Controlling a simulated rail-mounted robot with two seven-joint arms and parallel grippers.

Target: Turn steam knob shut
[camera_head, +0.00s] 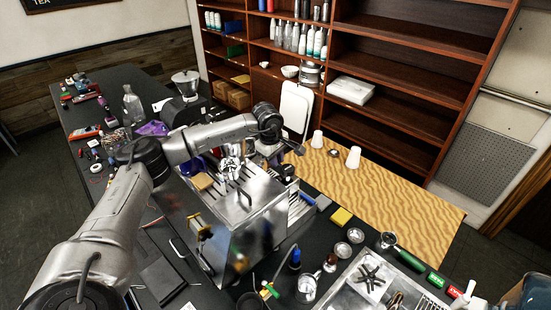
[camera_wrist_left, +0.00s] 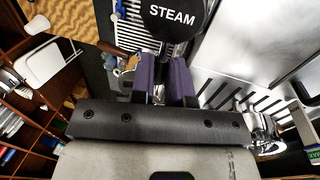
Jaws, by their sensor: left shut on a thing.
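The steam knob (camera_wrist_left: 172,18) is a round black disc with white STEAM lettering at the top of the left wrist view. My left gripper (camera_wrist_left: 163,62) has purple finger pads, one on each side of the knob's lower body, and is shut on it. The fingers hide part of the knob. In the head view my left arm reaches over the steel espresso machine (camera_head: 243,215), with its wrist behind the machine's top. The knob is too small and hidden to make out there. My right gripper is not in view.
A wooden counter (camera_head: 395,200) with white cups (camera_head: 353,157) lies behind the machine. Brown shelves (camera_head: 410,70) stand at the back. A yellow sponge (camera_head: 341,217), metal cups and a portafilter (camera_head: 388,241) lie right of the machine. A grinder (camera_head: 186,84) stands at left.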

